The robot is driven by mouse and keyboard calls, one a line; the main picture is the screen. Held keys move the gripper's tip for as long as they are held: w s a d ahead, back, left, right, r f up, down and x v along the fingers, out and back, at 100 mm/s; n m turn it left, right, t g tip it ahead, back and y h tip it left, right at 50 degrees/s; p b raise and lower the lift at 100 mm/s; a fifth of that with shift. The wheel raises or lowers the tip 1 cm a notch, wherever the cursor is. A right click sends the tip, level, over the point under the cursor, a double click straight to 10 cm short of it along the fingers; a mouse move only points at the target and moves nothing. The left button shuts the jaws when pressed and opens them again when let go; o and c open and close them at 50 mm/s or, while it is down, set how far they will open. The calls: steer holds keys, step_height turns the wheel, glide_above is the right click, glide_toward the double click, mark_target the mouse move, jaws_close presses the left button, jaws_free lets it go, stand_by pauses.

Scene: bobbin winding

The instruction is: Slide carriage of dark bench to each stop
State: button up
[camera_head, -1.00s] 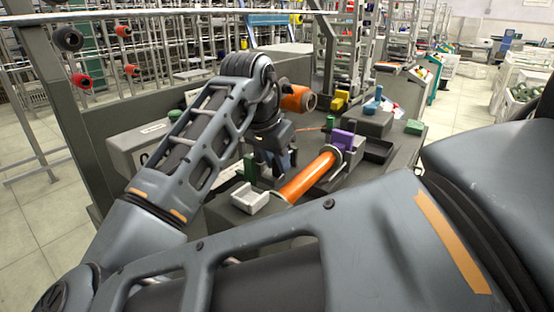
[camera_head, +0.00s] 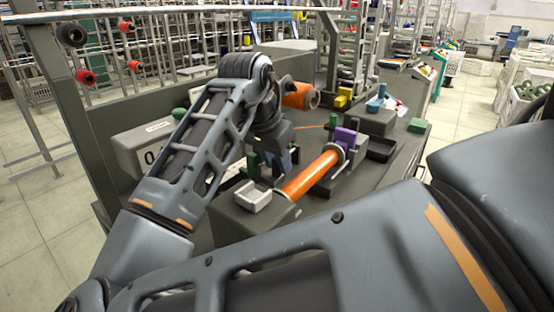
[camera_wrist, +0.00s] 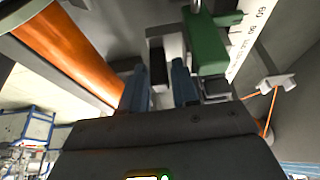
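The dark bench (camera_head: 200,225) carries an orange bobbin tube (camera_head: 312,174), which also shows at the left of the wrist view (camera_wrist: 70,55). A green block (camera_head: 253,166) stands at the near end of the rail and a purple block (camera_head: 343,136) farther along. My gripper (camera_head: 283,162) is low between tube and green block, partly hidden by my arm. In the wrist view its blue fingers (camera_wrist: 158,86) are apart, with a dark upright piece (camera_wrist: 159,66) between them and gaps at both sides. The green block (camera_wrist: 207,45) is just right of the fingers. I cannot make out the carriage clearly.
A white cradle (camera_head: 253,197) sits at the near bench end. A numbered scale (camera_wrist: 250,35) and a thread guide (camera_wrist: 270,84) with orange thread lie right of the fingers. A dark tray (camera_head: 381,148) is at right.

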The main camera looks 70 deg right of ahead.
steer(key=p+v, duration=0.1)
steer(key=v, duration=0.6)
steer(key=shift+a+r, duration=0.2)
steer(key=shift+r, duration=0.15)
